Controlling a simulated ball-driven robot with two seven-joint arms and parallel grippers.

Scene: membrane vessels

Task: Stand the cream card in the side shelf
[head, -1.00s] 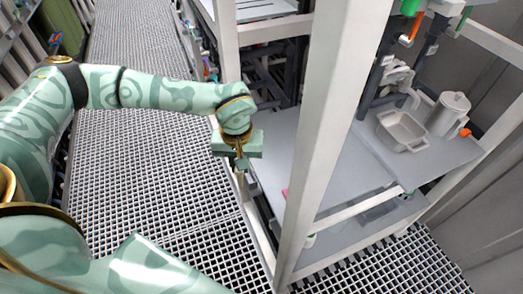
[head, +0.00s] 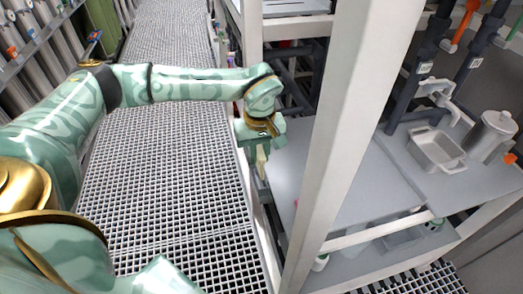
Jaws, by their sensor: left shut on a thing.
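My left gripper (head: 262,154) is shut, pointing down at the near side of the shelf rack. A narrow cream piece (head: 261,166), which looks like the cream card seen nearly edge-on, hangs below its fingers. The fingers and the upper part of the card are mostly hidden by the gripper's body. The side shelf shows as a pale-framed rack with a grey board (head: 378,178), just right of the gripper. I cannot tell whether the card touches the board. My right gripper is not in view.
A thick pale post (head: 328,150) stands right of the gripper. Farther right on the rack are a grey basin (head: 436,150) and a metal jug (head: 490,134), below dark pipes. A clear grating walkway (head: 170,170) lies to the left.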

